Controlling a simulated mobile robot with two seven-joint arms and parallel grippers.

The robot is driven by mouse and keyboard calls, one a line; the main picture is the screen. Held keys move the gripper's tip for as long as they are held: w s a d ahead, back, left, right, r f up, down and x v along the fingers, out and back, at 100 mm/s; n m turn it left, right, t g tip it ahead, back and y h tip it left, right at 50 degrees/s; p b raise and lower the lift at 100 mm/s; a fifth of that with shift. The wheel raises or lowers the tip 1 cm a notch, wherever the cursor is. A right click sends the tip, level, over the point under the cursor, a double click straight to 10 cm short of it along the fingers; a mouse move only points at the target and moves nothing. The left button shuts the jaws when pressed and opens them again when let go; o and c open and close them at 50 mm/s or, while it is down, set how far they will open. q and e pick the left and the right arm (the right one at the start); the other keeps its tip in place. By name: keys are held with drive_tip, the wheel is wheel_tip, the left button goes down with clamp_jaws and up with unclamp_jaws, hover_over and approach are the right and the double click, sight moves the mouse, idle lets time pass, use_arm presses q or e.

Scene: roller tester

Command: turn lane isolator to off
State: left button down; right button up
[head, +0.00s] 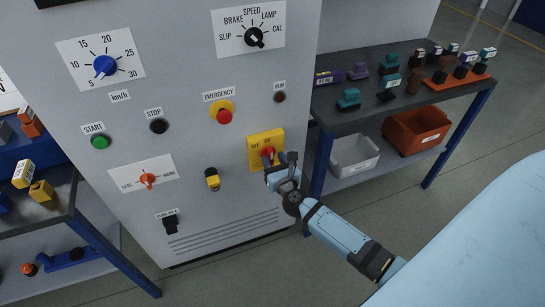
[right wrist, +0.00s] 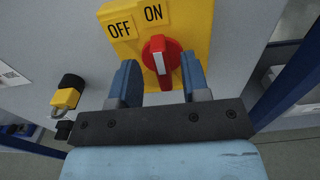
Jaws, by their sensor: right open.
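The lane isolator is a red rotary handle (right wrist: 161,62) on a yellow plate (right wrist: 190,20) marked OFF at left and ON at right. In the right wrist view the handle's white line runs nearly upright and points toward ON. In the head view the yellow plate (head: 255,138) sits low on the grey cabinet, with the red handle (head: 268,152) partly hidden by my gripper. My right gripper (right wrist: 160,84) is open, with one blue finger on each side of the handle. I cannot tell whether the fingers touch it. My left gripper is not in view.
A padlock with a yellow body (right wrist: 65,98) hangs left of the plate; it also shows in the head view (head: 212,180). The red emergency button (head: 224,115) is above left. A dark shelf table (head: 345,110) stands close at the right.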

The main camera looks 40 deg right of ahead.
drive_tip(key=shift+w+d, duration=0.2)
drive_tip(key=shift+w, duration=0.5)
clamp_jaws()
